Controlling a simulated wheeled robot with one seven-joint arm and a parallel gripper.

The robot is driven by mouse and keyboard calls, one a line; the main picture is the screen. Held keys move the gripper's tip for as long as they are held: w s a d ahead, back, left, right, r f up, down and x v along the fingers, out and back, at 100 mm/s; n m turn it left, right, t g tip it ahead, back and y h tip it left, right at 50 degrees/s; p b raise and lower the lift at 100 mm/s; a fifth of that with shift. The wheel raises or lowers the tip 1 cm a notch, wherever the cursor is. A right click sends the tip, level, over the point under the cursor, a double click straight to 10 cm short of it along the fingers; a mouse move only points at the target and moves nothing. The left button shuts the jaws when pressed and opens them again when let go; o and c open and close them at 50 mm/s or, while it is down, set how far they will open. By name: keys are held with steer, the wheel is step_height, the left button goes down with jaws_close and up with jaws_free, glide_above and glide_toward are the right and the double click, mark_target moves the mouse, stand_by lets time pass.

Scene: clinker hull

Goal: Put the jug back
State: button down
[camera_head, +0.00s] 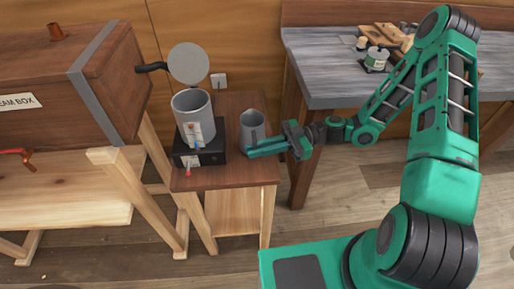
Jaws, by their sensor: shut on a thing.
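A grey jug (252,122) is on the right part of the small wooden stand (230,178), beside the boiler. Its open top faces up and it looks upright. My gripper (264,146) reaches in from the right, its green fingers at the jug's front right side. It is shut on the jug. The fingers hide part of the jug's lower front, and I cannot tell whether its base touches the stand.
A grey boiler (193,112) with its lid (188,64) raised stands on a black base (208,150) left of the jug. A wooden steam box (55,85) is at left. A grey-topped workbench (325,75) with a tin (376,59) is at the back right.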

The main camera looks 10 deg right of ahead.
steer(key=shift+f, duration=0.1)
steer(key=c, duration=1.8)
jaws_free()
steer(key=shift+c, duration=0.2)
steer(key=shift+d, duration=0.25)
steer(key=w+d, duration=0.2)
steer(key=d, duration=0.9)
steer(key=shift+d+r, duration=0.2)
steer(key=shift+r, duration=0.15)
